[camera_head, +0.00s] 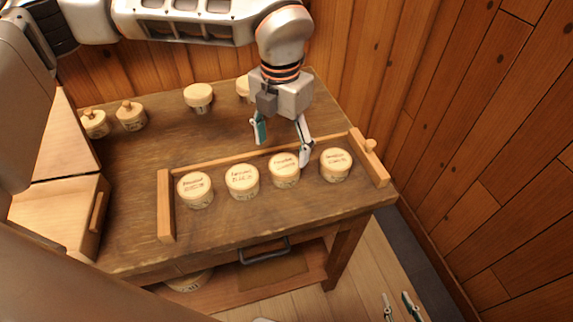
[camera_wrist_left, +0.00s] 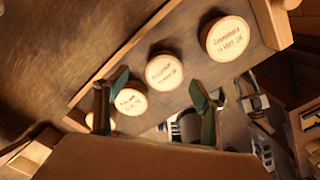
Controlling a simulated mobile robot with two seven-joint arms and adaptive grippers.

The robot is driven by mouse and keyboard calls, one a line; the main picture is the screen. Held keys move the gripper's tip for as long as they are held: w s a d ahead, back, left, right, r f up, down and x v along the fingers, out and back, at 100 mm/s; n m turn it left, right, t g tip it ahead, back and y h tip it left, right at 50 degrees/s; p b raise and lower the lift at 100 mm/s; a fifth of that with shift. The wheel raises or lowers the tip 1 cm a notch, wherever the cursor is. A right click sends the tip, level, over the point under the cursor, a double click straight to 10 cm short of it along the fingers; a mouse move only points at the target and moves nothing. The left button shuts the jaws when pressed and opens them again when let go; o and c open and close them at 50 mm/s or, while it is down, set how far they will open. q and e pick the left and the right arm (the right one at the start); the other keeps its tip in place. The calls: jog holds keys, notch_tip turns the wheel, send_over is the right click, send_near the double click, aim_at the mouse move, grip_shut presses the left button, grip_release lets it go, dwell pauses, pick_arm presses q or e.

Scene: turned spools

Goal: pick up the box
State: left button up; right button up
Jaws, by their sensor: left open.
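Several round pale wooden boxes with handwritten lids stand in a row on the worktable, inside a low wooden rail. In the head view they are the left box (camera_head: 195,190), the second box (camera_head: 242,181), the third box (camera_head: 284,170) and the right box (camera_head: 336,165). My left gripper (camera_head: 283,145) is open and empty above the rail, one finger close behind the third box. In the left wrist view its fingers (camera_wrist_left: 153,92) are apart, with a middle box (camera_wrist_left: 165,72) and a smaller-looking box (camera_wrist_left: 131,99) seen between them. My right gripper (camera_head: 400,305) is low at the bottom right, fingertips apart.
The low rail (camera_head: 230,157) has raised end pieces. A wooden cabinet (camera_head: 62,215) is at the left. A drawer handle (camera_head: 263,251) is at the table's front. Wood walls enclose the right.

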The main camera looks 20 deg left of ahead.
aim_at(284, 165)
pick_arm(q)
jog(key=f, duration=0.4)
jog(key=s+f, duration=0.1)
jog(key=shift+d+f, duration=0.35)
jog(key=shift+f, duration=0.05)
jog(key=shift+w+f, duration=0.1)
jog(key=shift+f, duration=0.3)
jog(key=c, duration=1.1)
